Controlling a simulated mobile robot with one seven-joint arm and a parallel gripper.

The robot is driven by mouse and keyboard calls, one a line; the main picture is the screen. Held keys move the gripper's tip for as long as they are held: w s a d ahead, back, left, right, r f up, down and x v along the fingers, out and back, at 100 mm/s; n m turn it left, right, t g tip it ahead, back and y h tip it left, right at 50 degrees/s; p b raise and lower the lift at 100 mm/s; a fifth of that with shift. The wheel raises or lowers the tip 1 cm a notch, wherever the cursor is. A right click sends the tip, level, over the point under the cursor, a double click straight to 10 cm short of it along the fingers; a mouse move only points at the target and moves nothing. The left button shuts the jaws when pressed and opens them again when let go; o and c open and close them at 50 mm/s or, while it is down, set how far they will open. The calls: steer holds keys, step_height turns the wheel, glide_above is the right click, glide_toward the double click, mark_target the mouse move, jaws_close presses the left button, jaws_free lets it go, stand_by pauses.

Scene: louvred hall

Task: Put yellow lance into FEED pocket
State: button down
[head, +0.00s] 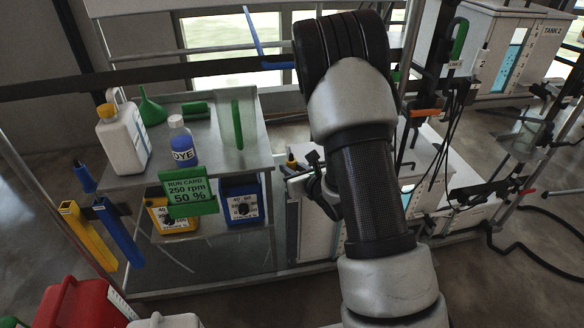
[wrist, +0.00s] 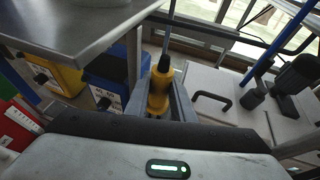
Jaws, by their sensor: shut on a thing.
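The yellow lance (wrist: 159,92) shows in the wrist view as a yellow grip with a black collar and a thin dark rod running up the picture. My gripper (wrist: 161,104) is shut around the yellow grip, one finger on each side. The lance is held clear of the metal shelf to its left. In the head view my arm hides the gripper and most of the lance; a small yellow and black piece (head: 291,161) left of the arm may be part of it. I can read no FEED label, so I cannot tell which holder is the FEED pocket.
A metal cart (head: 215,158) carries a white jug (head: 122,140), DYE bottle (head: 182,146) and green funnel (head: 151,110). Yellow (head: 88,238) and blue (head: 118,233) upright tubes hang at its left. Yellow and blue dial boxes sit below. TANK 2 (head: 515,47), hoses and clamps crowd the right.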

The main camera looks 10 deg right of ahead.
steer(key=c, duration=1.4)
jaws_free()
steer(key=shift+c, duration=0.2)
steer(key=s+d+r+p, duration=0.1)
steer(key=s+r+p, duration=0.1)
steer(key=s+r, duration=0.2)
steer(key=shift+r, duration=0.95)
steer(key=p+v, duration=1.7)
steer(key=p, duration=0.2)
steer(key=shift+p, duration=0.4)
